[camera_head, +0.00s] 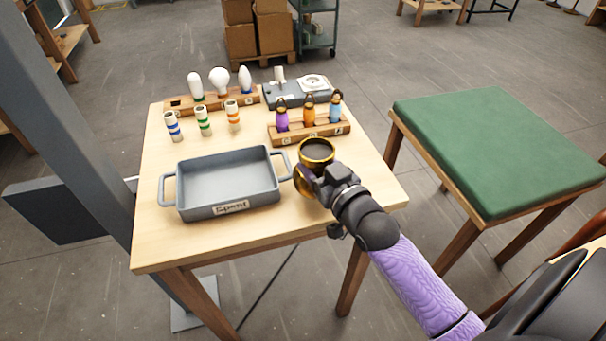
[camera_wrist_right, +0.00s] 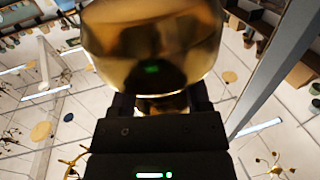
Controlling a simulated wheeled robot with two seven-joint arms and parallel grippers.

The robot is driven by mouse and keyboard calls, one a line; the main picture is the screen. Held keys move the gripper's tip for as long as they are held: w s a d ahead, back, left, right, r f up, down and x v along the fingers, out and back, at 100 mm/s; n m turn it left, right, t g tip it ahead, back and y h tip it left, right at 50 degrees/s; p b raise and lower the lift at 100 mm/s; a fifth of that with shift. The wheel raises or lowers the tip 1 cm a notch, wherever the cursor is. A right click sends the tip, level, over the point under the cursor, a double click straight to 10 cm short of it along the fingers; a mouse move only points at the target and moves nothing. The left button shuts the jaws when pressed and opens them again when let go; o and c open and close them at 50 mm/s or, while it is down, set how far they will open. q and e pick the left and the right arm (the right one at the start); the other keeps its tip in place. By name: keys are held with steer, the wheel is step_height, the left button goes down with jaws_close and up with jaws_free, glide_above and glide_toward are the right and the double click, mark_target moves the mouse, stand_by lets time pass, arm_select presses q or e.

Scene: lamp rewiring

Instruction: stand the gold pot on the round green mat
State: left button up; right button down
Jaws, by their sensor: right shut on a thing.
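The gold pot (camera_head: 317,148) is at the right part of the wooden table, its round rim and dark opening facing up toward the head camera. My right gripper (camera_head: 312,181) is shut on the pot's narrow lower part; more gold shows beside the fingers. In the right wrist view the shiny gold pot (camera_wrist_right: 150,45) fills the upper middle, above the gripper's fingers (camera_wrist_right: 160,104). I cannot tell whether the pot touches the table. I see no round green mat in either view; the gripper and pot hide part of the tabletop. My left gripper is not in view.
A grey tray (camera_head: 228,210) stands left of the pot, close to it. Behind are a rack with coloured bottles (camera_head: 310,131), several striped tubes, a bulb rack (camera_head: 212,103) and a grey device (camera_head: 298,93). A green-topped table (camera_head: 500,145) stands clear at right.

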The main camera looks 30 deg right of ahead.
step_height(320, 180, down, 4)
steer(key=shift+r+b, duration=0.2)
steer(key=shift+b, duration=0.6)
steer(key=shift+f, duration=0.1)
steer(key=shift+c, duration=0.3)
jaws_free()
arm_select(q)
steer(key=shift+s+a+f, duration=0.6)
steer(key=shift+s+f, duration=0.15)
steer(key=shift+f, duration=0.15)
